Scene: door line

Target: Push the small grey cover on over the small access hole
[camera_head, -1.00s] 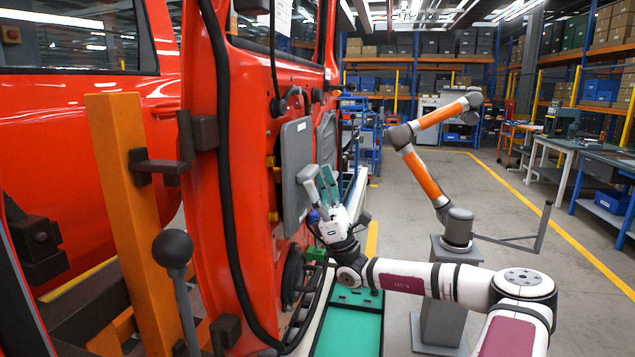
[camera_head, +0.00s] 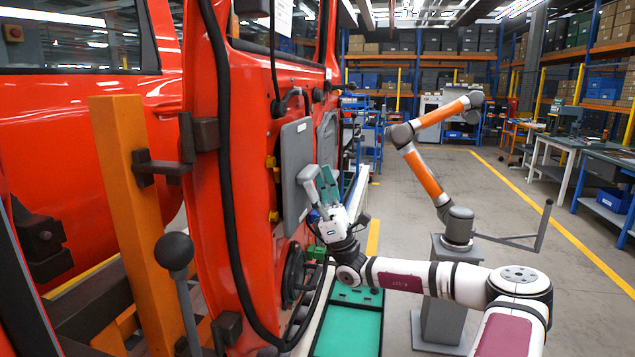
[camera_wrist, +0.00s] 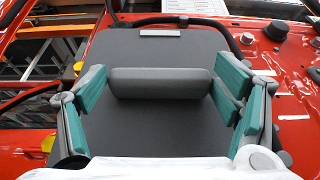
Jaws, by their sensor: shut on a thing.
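The grey cover (camera_head: 296,165) is a flat upright plate in front of the red door's inner side in the head view. In the wrist view the cover (camera_wrist: 160,130) is dark grey, with a thick horizontal grip bar (camera_wrist: 160,83) across it. My gripper (camera_head: 318,184) is at the cover's right side. Its teal fingers (camera_wrist: 162,88) stand at the two ends of the bar, shut on it. The small access hole does not show; the cover may hide it. I cannot tell whether the cover touches the door.
The red door (camera_head: 250,130) has yellow plugs (camera_head: 273,215) beside the cover and a round dark speaker (camera_head: 293,272) below. Another grey panel (camera_head: 327,140) is farther along it. An orange post (camera_head: 135,200) stands left.

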